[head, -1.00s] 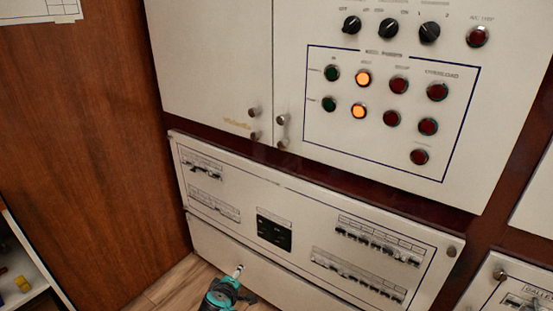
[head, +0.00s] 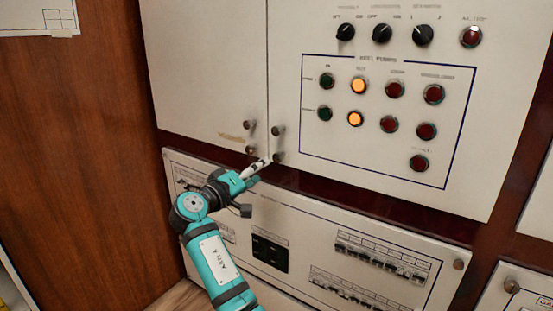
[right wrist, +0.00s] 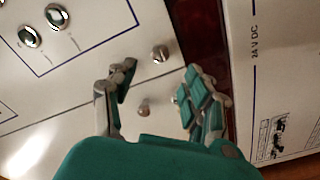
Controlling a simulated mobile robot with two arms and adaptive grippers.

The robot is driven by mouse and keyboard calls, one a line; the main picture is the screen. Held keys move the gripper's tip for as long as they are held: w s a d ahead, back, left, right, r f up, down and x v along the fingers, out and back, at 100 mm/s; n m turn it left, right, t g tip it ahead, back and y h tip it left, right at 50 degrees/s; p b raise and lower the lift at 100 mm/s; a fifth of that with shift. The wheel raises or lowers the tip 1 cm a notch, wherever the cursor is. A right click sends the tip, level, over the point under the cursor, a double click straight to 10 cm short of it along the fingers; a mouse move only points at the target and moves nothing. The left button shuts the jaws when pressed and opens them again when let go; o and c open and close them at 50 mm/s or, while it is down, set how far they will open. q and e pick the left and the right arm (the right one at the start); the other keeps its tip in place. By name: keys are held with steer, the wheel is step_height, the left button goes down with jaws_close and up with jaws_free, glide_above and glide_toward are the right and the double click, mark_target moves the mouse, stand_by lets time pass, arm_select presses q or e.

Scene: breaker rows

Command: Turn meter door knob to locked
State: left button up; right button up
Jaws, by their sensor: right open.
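Small round metal knobs sit on both sides of the seam between two cream upper cabinet doors. In the head view the left door has an upper knob (head: 249,127) and a lower knob (head: 251,150); the right door has an upper knob (head: 278,131) and a lower knob (head: 278,157). I cannot tell which is the meter door knob. My right gripper (head: 262,163) is just below the lower knobs. In the right wrist view, my right gripper (right wrist: 160,82) is open and empty, with two knobs (right wrist: 160,53) (right wrist: 143,107) showing between its fingers. My left gripper is not in view.
The right door carries switches and lamps (head: 358,86) inside a blue outline. Below a dark red strip (head: 350,188) is a lower panel with breaker rows (head: 382,255). A wooden wall (head: 85,150) stands at the left.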

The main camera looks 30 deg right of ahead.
mark_target(276, 158)
steer(key=x, duration=0.9)
steer(key=shift+w+d, duration=0.1)
steer(key=shift+d, duration=0.15)
steer(key=shift+c, duration=0.4)
jaws_close()
